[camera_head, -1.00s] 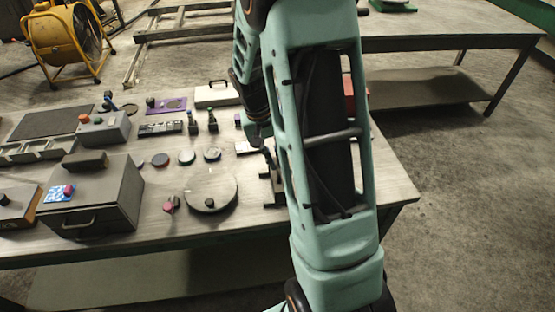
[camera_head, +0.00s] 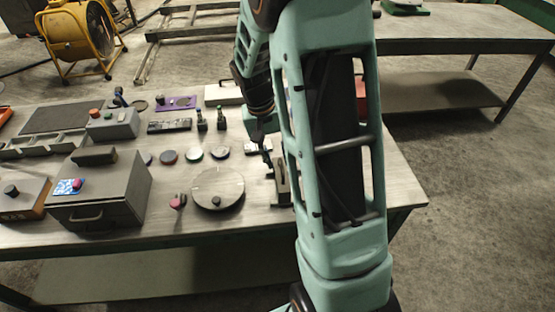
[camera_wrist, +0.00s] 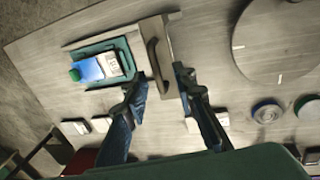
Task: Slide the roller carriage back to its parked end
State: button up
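A narrow upright grey block with a dark arched handle (camera_wrist: 155,60) lies just ahead of my fingertips in the wrist view. I take it for the roller carriage, but I see no rollers. A teal tray (camera_wrist: 88,50) with a blue-and-white piece and a green knob is left of it. In the head view the block (camera_head: 282,185) stands near the table's right end, partly hidden by my arm. My gripper (camera_wrist: 163,90) is open, with one finger to each side of the handle's line and nothing visibly held. In the head view my gripper (camera_head: 265,150) is just behind the block.
A round disc (camera_head: 217,188) lies left of the block on the table (camera_head: 260,222). Several small pucks, a purple plate (camera_head: 177,103) and a grey lidded box (camera_head: 100,195) are farther left. A white case (camera_head: 222,94) stands behind. The table's right edge is close.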

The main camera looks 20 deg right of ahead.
notch_tip(320, 180, up, 10)
jog(key=a, duration=0.2)
jog(key=shift+w+r, duration=0.25)
jog(key=shift+w, duration=0.05)
